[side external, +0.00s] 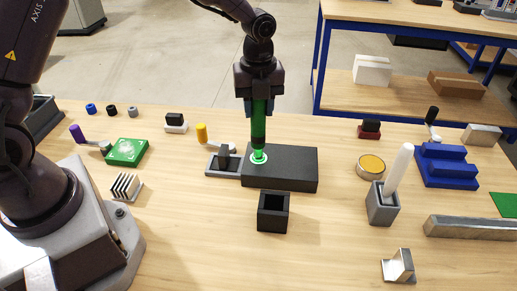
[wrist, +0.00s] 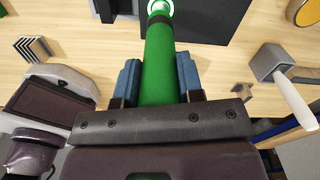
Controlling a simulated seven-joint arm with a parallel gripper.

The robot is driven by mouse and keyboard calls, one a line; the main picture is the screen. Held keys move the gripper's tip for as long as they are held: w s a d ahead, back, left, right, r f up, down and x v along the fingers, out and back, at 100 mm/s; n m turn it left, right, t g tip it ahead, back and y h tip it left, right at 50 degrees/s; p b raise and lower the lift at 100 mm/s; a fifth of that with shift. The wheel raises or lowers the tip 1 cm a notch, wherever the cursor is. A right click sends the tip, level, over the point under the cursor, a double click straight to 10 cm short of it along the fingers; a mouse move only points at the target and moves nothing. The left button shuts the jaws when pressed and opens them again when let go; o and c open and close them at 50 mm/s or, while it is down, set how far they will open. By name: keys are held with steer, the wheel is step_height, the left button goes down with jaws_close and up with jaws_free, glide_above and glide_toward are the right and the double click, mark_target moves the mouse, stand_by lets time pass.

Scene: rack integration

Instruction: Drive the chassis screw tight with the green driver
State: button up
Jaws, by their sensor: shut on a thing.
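My gripper (side external: 258,92) is shut on the green driver (side external: 258,125) and points downward. The driver hangs upright below my jaws, and its tip meets the top of the dark chassis (side external: 290,170) near the left end, inside a glowing green and white ring (side external: 258,158). In the wrist view the driver (wrist: 159,65) lies between the two blue finger pads, with its tip at the bright ring (wrist: 160,6). The screw itself is hidden by the tip and the glow.
A grey tray (side external: 213,168) stands against the chassis's left side. A black open box (side external: 273,212) stands in front. A grey holder (side external: 382,207) with a white stick, a yellow-topped disc (side external: 371,167) and a blue stepped block (side external: 447,165) stand to the right. A green box (side external: 127,152) sits left.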

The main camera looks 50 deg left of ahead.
steer(key=shift+r, duration=3.55)
